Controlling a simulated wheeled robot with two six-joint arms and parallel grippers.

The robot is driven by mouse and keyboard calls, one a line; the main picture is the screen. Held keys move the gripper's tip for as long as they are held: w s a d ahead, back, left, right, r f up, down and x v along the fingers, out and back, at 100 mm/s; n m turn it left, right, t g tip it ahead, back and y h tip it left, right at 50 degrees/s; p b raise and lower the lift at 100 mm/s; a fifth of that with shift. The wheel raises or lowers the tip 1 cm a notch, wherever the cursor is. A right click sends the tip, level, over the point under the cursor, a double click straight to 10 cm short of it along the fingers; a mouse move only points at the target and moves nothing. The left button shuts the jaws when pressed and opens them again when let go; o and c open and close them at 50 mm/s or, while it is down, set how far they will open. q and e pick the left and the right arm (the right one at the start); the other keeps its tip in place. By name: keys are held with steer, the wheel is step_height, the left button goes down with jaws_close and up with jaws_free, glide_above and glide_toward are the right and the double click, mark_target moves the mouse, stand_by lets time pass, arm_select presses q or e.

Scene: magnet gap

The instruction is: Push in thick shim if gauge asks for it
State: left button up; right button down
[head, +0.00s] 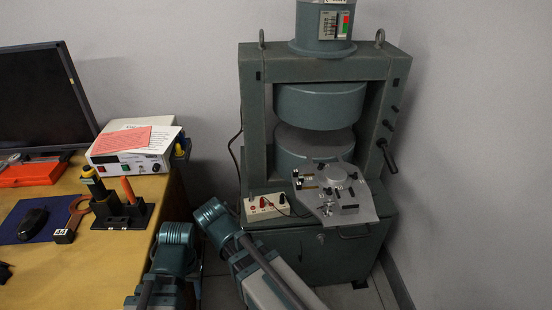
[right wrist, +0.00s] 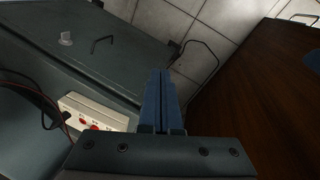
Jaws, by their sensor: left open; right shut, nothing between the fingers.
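The magnet (head: 320,105) is a grey-green frame with two round poles, a gap between them. On its top unit a small panel (head: 334,25) shows a scale and red and green patches; its reading is too small to tell. A grey metal plate (head: 372,211) with a round piece and small fittings sits in front of the lower pole. I cannot tell which piece is the thick shim. My left arm (head: 176,236) is low, beside the table's right edge; its finger details are hard to make out. My right gripper (right wrist: 160,100) is shut and empty, near the cabinet front.
A white switch box (head: 265,207) with red knobs and leads sits on the cabinet's left; it also shows in the right wrist view (right wrist: 94,112). The wooden table (head: 105,265) holds a meter (head: 130,158), a tool stand (head: 122,212) and a monitor (head: 42,95). Walls close in behind and right.

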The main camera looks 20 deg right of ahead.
arm_select(q)
step_height(320, 180, up, 21)
steer(key=p, duration=1.9)
steer(key=shift+a+p, duration=0.2)
steer(key=shift+p, duration=0.1)
arm_select(e)
steer(key=w+d+r+m+t+h, duration=0.1)
steer(key=w+d+r, duration=0.3)
steer(key=r, duration=0.8)
steer(key=w+d+r+m+h, duration=0.2)
steer(key=w+d+r+m, duration=0.2)
steer(key=r, duration=0.8)
steer(key=shift+w+d+r+t+h, duration=0.25)
steer(key=shift+w+r+t+h, duration=0.15)
steer(key=shift+w, duration=0.75)
arm_select(q)
steer(key=shift+s, duration=0.1)
arm_select(e)
steer(key=shift+f, duration=0.1)
